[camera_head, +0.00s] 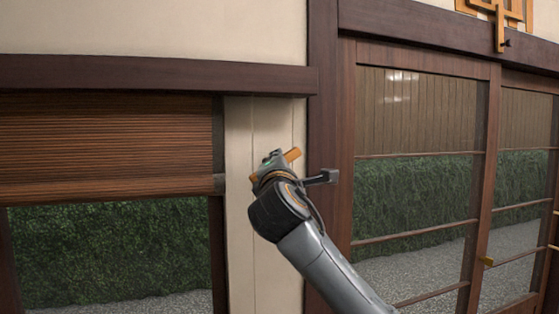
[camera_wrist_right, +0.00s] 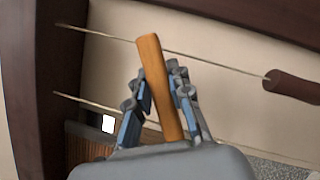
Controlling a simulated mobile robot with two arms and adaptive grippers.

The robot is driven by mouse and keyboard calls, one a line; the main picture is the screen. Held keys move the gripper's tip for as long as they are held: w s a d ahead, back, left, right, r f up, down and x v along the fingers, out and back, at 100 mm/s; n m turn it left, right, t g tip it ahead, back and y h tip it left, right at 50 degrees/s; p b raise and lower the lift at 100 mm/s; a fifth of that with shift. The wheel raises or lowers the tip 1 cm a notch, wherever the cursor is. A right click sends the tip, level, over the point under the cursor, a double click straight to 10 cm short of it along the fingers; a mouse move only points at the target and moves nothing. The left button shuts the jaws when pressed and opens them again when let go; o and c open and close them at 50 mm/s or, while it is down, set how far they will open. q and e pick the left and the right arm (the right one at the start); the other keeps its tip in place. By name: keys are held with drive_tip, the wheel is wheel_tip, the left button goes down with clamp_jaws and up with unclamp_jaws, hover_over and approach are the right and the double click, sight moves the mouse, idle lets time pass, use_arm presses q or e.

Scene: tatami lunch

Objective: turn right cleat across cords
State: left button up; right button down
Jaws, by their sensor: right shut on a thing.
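The right cleat is an orange-brown wooden bar (camera_head: 292,154) at the pale wall strip between the blind and the dark post. My right gripper (camera_head: 272,165) is at it. In the right wrist view the cleat (camera_wrist_right: 160,85) stands between the two fingers of my right gripper (camera_wrist_right: 155,82), which is shut on it. Two thin pale cords, an upper one (camera_wrist_right: 205,62) and a lower one (camera_wrist_right: 85,101), run slantwise in that view. The cleat lies steeply across the line of the upper cord; whether they touch I cannot tell. My left gripper is in neither view.
A brown slatted blind (camera_head: 105,140) hangs partly lowered over the left window. A dark wooden post (camera_head: 322,130) stands just right of my gripper, with glazed sliding doors (camera_head: 415,170) beyond. A dark brown cylinder (camera_wrist_right: 293,87) sits on the upper cord's end in the wrist view.

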drive_tip(key=m+g, duration=0.1)
drive_tip(key=m, duration=0.1)
drive_tip(key=shift+f+m+h+p, duration=0.1)
drive_tip(key=shift+m+h+p, duration=0.2)
drive_tip(key=shift+m+p, duration=0.1)
drive_tip(key=shift+d+f+m+g+p, duration=0.15)
drive_tip(key=shift+m+g+p, duration=0.15)
drive_tip(key=shift+m, duration=0.5)
drive_tip(key=shift+a+f+m+g+p, duration=0.1)
drive_tip(key=shift+m+g+p, duration=0.15)
drive_tip(key=shift+m, duration=0.55)
drive_tip(key=c, duration=1.2)
unclamp_jaws()
drive_tip(key=shift+s, duration=0.1)
drive_tip(key=s, duration=1.1)
drive_tip(key=shift+s+a, duration=0.35)
drive_tip(key=shift+a, duration=0.05)
